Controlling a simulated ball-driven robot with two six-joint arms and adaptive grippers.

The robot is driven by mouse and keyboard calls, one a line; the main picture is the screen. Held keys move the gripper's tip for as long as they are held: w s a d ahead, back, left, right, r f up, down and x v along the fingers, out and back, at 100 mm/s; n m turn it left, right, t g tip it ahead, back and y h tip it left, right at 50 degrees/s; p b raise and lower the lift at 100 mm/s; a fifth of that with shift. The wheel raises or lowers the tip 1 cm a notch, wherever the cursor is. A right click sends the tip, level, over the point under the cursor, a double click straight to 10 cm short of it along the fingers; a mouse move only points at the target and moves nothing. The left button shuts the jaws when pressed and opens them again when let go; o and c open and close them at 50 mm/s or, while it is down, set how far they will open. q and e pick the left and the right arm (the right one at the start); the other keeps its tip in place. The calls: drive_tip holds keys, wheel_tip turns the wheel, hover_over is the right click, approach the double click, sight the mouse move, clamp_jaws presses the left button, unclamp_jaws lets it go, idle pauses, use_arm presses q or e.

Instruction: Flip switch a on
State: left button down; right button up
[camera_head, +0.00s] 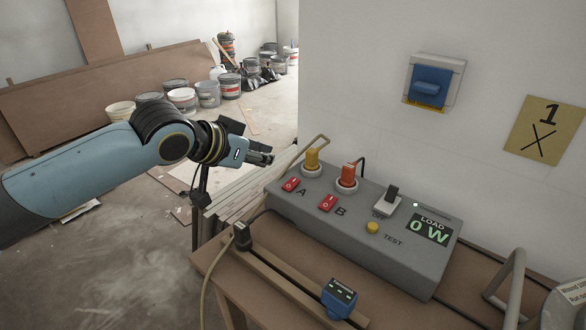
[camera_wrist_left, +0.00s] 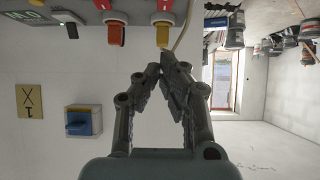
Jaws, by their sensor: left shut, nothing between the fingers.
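Switch A is a red rocker (camera_head: 291,184) by the letter A on the sloped grey control box (camera_head: 405,258); I cannot tell its position. A matching red rocker, switch B (camera_head: 327,203), sits to its right. A yellow plug (camera_head: 312,158) stands behind A and an orange plug (camera_head: 348,175) behind B. The load display (camera_head: 429,230) reads 0 W. My left gripper (camera_head: 266,158) is shut and empty, left of the yellow plug and above the box's left end. In the left wrist view its fingertips (camera_wrist_left: 163,62) meet near the yellow plug (camera_wrist_left: 163,35). My right gripper is not in view.
A black lever (camera_head: 392,193) and a yellow test button (camera_head: 372,228) are on the box. Cables rise behind the plugs. A blue device (camera_head: 340,297) and a black plug (camera_head: 241,236) are on the wooden bench (camera_head: 215,263). A blue wall switch (camera_head: 430,88) hangs above.

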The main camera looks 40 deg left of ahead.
use_arm(q)
hover_over(293, 183)
drive_tip(key=s, duration=0.1)
wheel_tip(293, 183, down, 5)
drive_tip(key=shift+r+b, duration=0.1)
drive_tip(key=shift+b, duration=0.35)
drive_tip(key=f, duration=0.2)
drive_tip(key=shift+w+d+f, duration=0.1)
drive_tip(key=shift+w+f, duration=0.35)
drive_tip(key=shift+f, duration=0.6)
